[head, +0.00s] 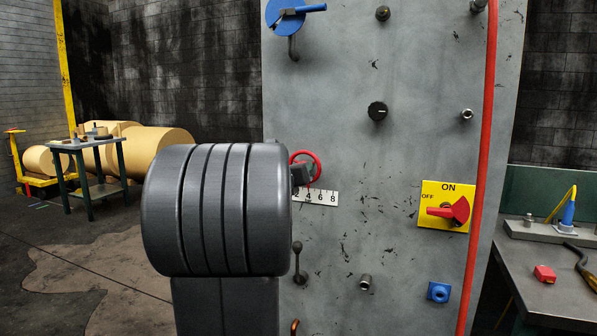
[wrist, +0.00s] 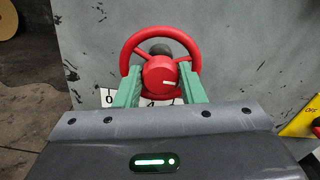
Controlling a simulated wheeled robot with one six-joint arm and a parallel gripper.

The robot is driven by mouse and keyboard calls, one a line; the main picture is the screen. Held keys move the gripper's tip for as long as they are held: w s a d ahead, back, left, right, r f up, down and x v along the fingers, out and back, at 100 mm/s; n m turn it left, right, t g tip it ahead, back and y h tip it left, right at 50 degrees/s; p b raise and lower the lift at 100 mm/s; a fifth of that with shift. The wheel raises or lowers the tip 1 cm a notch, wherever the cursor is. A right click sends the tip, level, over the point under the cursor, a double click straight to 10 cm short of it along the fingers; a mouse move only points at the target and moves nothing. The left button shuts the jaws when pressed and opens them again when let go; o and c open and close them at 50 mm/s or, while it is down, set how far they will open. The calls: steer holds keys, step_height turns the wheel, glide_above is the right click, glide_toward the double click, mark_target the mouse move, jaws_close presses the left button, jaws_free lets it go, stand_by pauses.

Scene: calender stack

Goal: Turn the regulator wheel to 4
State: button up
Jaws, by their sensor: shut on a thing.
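The red regulator wheel (wrist: 135,45) has a round red hub with a short white mark, and it fills the top middle of the wrist view. In the head view the wheel (head: 312,154) shows in part on the grey panel, partly hidden by my arm. My gripper (wrist: 160,84) is shut on the wheel, its green fingers on either side of the hub. A white number plate (head: 327,197) sits below the wheel, with 4, 6 and 8 readable. A thin red part points down near the 4. In the wrist view the plate (wrist: 107,98) shows a 0 and is partly covered.
The grey panel (head: 400,150) also carries a yellow ON/OFF switch (head: 447,206) at right, a black knob (head: 377,111), a blue valve (head: 288,15) and several small fittings. A red pipe (head: 483,150) runs down its right side. A workbench (head: 550,265) stands at far right.

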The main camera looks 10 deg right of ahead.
steer(key=shift+f, duration=0.15)
steer(key=o, duration=1)
steer(key=v, duration=1.4)
steer(key=shift+w, duration=0.1)
steer(key=x, duration=1.3)
steer(key=shift+w+d, duration=0.3)
